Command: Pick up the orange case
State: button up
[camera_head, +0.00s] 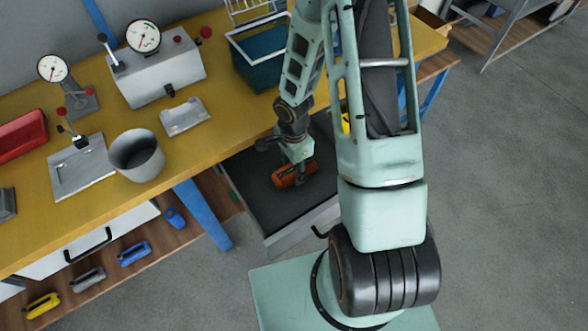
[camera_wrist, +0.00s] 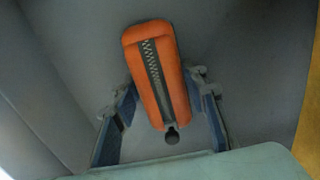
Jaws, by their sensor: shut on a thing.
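The orange case (camera_head: 288,174) is a small rounded oblong with a dark zip along its top. In the wrist view the case (camera_wrist: 158,72) lies lengthwise between the two fingers, with a dark round zip pull at its near end. My gripper (camera_head: 300,163) is shut on the case, one finger at each side. The case is over the dark floor of a grey open bin (camera_head: 305,222) beside the table. I cannot tell whether it touches the bin floor. My arm hides part of the bin.
A yellow-topped workbench (camera_head: 225,115) stands at the left, with a grey cup (camera_head: 137,157), a gauge box (camera_head: 158,72) and a teal basket (camera_head: 262,58). Its lower shelf (camera_head: 95,281) holds several coloured tools. Open grey floor (camera_head: 500,200) lies at the right.

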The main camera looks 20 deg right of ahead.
aim_at(294, 168)
jog(key=shift+r, duration=0.45)
notch_tip(294, 168, up, 2)
jog(key=shift+r+p, duration=0.15)
jog(key=shift+p, duration=0.75)
jog(key=s+a+r+p, duration=0.2)
jog(key=s+r+p, duration=0.3)
jog(key=s+p, duration=0.1)
jog(key=s+a+r+p, duration=0.3)
jog(key=s+r+p, duration=0.1)
jog(key=s+p, duration=0.2)
jog(key=shift+s+a+r+p, duration=0.3)
jog(key=shift+r, duration=0.1)
jog(key=shift+s+p, duration=0.1)
jog(key=shift+p, duration=0.2)
jog(key=shift+f, duration=0.1)
